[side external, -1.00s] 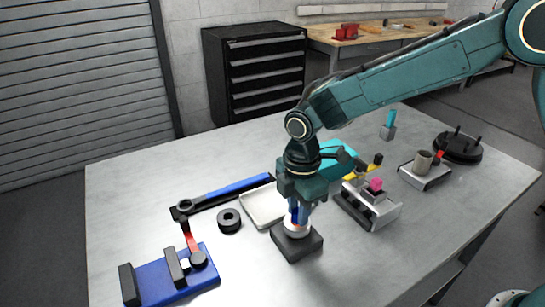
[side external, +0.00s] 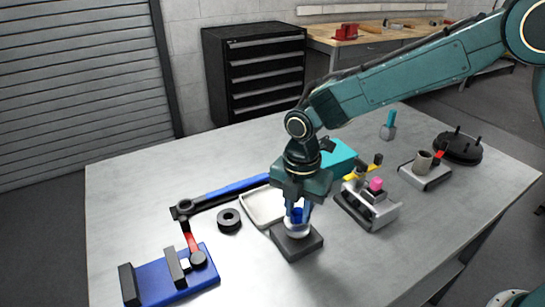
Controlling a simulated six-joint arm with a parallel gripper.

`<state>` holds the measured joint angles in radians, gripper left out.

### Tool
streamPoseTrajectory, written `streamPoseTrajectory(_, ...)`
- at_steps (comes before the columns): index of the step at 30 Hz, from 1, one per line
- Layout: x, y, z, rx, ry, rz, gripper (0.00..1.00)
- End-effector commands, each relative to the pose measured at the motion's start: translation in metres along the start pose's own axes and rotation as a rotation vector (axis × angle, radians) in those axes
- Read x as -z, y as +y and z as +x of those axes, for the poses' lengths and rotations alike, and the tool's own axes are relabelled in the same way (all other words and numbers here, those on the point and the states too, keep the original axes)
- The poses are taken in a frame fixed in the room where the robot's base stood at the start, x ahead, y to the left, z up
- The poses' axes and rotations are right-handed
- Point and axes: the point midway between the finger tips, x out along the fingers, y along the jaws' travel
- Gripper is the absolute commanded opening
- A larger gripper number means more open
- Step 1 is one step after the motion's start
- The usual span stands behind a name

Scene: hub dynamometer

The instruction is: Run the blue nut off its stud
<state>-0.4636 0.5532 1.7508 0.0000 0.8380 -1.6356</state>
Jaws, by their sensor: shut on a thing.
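The blue nut (side external: 297,215) is between the fingers of my gripper (side external: 298,213), low over a dark square block (side external: 296,243). A pale round piece (side external: 297,229) sits on top of the block, just under the nut. My gripper points straight down and is shut on the nut. The stud is hidden by the nut and fingers, so I cannot tell how far the nut sits on it.
A shallow pale tray (side external: 257,222) is just left of the block. A black ring (side external: 229,220), a blue-handled wrench (side external: 222,196) and a blue vise-like fixture (side external: 177,278) lie further left. A grey fixture with a pink knob (side external: 368,206) stands close right. The front table is clear.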

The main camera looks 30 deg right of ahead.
Motion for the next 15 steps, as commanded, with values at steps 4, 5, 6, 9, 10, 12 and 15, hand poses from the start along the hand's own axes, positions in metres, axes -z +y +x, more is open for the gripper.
streamPoseTrajectory(4, 0.0001, 0.0004, -0.0012, -0.002, 0.0, -0.118, 0.0)
streamPoseTrajectory(5, 0.0001, 0.0004, -0.0012, -0.002, 0.0, -0.141, 0.0)
streamPoseTrajectory(6, 0.0001, 0.0004, -0.0013, -0.002, 0.0, -0.173, 0.0)
streamPoseTrajectory(9, 0.0001, 0.0004, -0.0014, -0.002, 0.0, -0.252, 0.0)
streamPoseTrajectory(10, 0.0001, 0.0004, -0.0015, -0.002, 0.0, -0.276, 0.0)
streamPoseTrajectory(12, 0.0001, 0.0004, -0.0016, -0.002, 0.0, -0.331, 0.0)
streamPoseTrajectory(15, 0.0001, 0.0004, -0.0017, -0.002, 0.0, -0.409, 0.0)
